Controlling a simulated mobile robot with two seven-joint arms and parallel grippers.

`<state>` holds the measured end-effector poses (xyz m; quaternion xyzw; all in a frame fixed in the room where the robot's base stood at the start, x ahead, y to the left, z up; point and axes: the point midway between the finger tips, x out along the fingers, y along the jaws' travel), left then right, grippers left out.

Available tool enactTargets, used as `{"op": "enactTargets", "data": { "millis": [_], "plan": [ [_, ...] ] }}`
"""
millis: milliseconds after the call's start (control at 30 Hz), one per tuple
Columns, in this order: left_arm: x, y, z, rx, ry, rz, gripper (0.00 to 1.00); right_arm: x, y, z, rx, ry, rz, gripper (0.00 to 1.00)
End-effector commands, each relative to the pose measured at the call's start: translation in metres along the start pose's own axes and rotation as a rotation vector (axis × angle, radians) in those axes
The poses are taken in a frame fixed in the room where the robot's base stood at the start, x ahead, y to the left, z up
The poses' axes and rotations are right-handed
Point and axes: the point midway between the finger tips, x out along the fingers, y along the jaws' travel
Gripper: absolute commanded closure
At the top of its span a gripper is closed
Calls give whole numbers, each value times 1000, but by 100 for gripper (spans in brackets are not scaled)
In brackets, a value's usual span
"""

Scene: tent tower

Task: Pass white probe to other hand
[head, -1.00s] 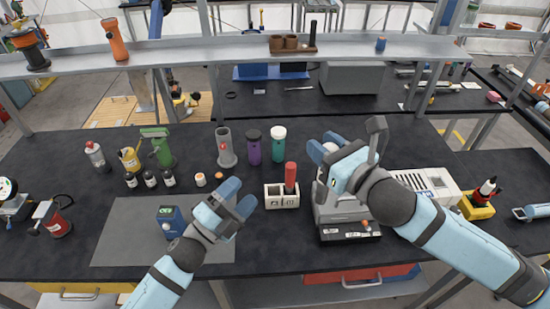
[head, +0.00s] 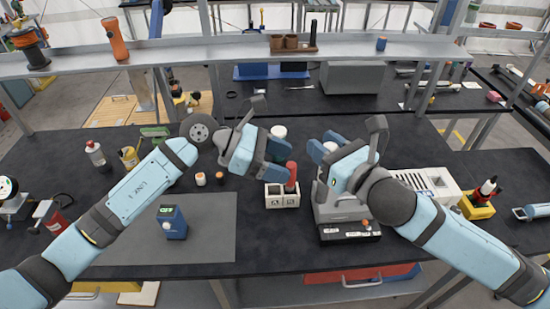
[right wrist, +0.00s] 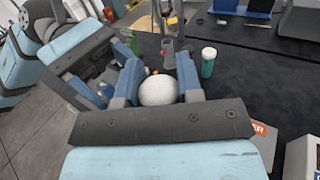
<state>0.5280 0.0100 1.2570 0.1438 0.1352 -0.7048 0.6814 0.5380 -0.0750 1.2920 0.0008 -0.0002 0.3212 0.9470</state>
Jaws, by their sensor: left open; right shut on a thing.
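The white probe (right wrist: 158,92) shows in the right wrist view as a white rounded end between my right gripper's blue fingers (right wrist: 158,84); the rest of it is hidden. In the head view a bit of the white probe (head: 330,146) shows between the fingers of my right gripper (head: 322,152), which is shut on it above the bench. My left gripper (head: 284,160) is open and empty, just left of the right gripper, its fingers pointing toward it. It also shows at the left in the right wrist view (right wrist: 116,68).
A white two-slot holder (head: 282,200) with a red probe (head: 291,174) stands below the left gripper. A grey machine (head: 346,215) stands under the right gripper. A blue meter (head: 172,222) stands on a grey mat (head: 212,235). A teal-bodied, white-capped bottle (right wrist: 208,62) stands behind.

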Motion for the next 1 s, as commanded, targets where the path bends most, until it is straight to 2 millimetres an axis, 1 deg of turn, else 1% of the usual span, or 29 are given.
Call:
{"op": "enactTargets", "data": {
  "millis": [300,500,600,700,1000],
  "plan": [
    [60,-1,1,-6,-6,-3,36,0,0,0,0,-1,0,100],
    [92,-1,1,-7,-6,-2,36,0,0,0,0,-1,0,100],
    [101,-1,1,-6,-6,-1,36,0,0,0,0,-1,0,100],
    [107,-1,1,-7,-5,-1,36,0,0,0,0,-1,0,100],
    [109,-1,0,-6,-5,-1,36,0,0,0,0,-1,0,100]
  ]
}}
